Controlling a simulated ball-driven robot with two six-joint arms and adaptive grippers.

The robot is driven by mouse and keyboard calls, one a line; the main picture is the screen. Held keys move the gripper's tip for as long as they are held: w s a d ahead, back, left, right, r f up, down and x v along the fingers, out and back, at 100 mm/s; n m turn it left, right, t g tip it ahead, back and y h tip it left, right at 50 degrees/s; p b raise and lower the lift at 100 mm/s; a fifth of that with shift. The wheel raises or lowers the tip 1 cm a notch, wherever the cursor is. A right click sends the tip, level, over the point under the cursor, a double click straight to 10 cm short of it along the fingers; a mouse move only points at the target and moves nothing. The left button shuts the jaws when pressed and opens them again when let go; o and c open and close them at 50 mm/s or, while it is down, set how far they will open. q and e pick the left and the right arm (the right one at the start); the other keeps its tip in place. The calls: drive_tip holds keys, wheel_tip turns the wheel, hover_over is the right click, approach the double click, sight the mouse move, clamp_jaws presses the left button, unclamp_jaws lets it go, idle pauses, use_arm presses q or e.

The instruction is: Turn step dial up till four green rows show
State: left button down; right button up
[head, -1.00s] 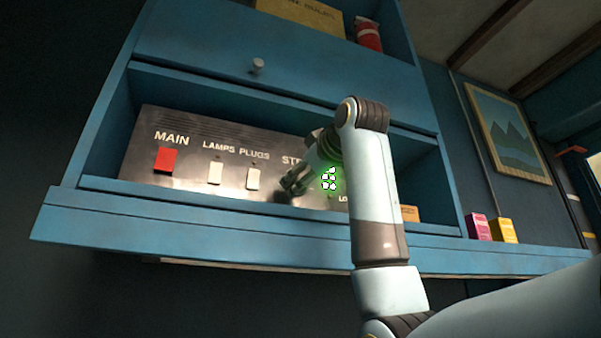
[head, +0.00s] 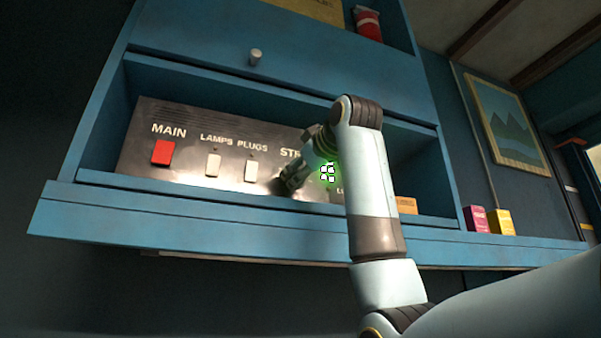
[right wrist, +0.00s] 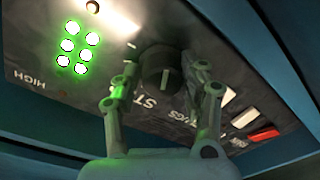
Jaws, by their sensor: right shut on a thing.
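The step dial (right wrist: 158,70) is a round black knob with a pale pointer line, set in the dark panel (right wrist: 140,112). My right gripper (right wrist: 166,66) is shut on it, one finger on each side. In the head view my right gripper (head: 296,178) reaches the panel (head: 190,186) and mostly hides the dial. Beside the dial the green lamps (right wrist: 77,47) glow in three lit rows of two in the right wrist view. They also show in the head view (head: 327,173), partly beside my arm. My left gripper is not in view.
Left of the dial are a red MAIN switch (head: 161,153) and white LAMPS (head: 213,164) and PLUGS (head: 251,171) switches. The panel stands in a blue shelf recess (head: 290,222) with a ledge in front. Small pink (head: 475,219) and yellow (head: 501,222) boxes stand at right.

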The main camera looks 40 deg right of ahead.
drive_tip(key=shift+f, duration=0.15)
drive_tip(key=m+b, duration=0.1)
drive_tip(key=m, duration=0.2)
drive_tip(key=shift+b, duration=0.35)
drive_tip(key=shift+m+b, duration=0.5)
drive_tip(key=shift+m, duration=0.9)
drive_tip(key=o, duration=0.9)
drive_tip(key=shift+c, duration=0.2)
drive_tip(key=shift+o, duration=1.2)
drive_tip(key=shift+w+a, duration=0.15)
drive_tip(key=shift+a, duration=0.05)
drive_tip(key=shift+d, duration=0.1)
